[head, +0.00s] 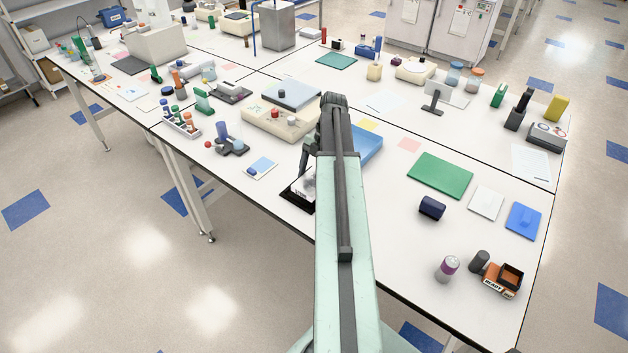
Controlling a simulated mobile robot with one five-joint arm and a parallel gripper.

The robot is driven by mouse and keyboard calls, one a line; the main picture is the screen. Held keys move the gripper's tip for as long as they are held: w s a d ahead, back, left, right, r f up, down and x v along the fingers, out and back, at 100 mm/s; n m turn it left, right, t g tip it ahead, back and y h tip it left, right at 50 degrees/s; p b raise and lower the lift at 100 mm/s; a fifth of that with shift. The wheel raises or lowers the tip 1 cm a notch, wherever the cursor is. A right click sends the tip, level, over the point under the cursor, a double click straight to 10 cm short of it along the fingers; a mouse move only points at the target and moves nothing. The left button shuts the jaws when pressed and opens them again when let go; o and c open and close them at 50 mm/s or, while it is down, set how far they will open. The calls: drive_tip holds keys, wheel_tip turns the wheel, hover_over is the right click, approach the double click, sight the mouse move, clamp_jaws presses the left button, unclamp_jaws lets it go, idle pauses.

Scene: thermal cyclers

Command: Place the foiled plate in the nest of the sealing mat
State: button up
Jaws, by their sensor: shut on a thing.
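My mint-green arm reaches over the bench from the bottom of the head view. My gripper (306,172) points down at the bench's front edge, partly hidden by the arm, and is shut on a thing. A small silvery-grey piece, which looks like the foiled plate (309,184), shows at the fingertips. Just below it is a black mat (290,196) with white lettering, which may be the sealing mat. The arm hides its right side. I cannot tell whether the plate touches the mat or sits in a nest.
A blue slab (369,147) lies right of the arm, with a green mat (440,176) beyond. A beige device (282,124) stands behind the gripper. A blue-and-white card (261,168) and a dark stand with a blue tube (232,145) are at left. Bare bench lies between.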

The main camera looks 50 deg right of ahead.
sight(314, 172)
drive_tip(key=shift+w+d+f, duration=0.1)
drive_tip(key=shift+w+d, duration=0.2)
drive_tip(key=shift+w, duration=0.25)
drive_tip(key=shift+w+d, duration=0.3)
drive_tip(key=shift+w, duration=0.2)
wheel_tip(314, 172, down, 4)
drive_tip(key=b, duration=0.4)
drive_tip(key=shift+r, duration=0.25)
drive_tip(key=shift+f, duration=0.2)
drive_tip(key=o, duration=1.6)
drive_tip(key=shift+r, duration=0.1)
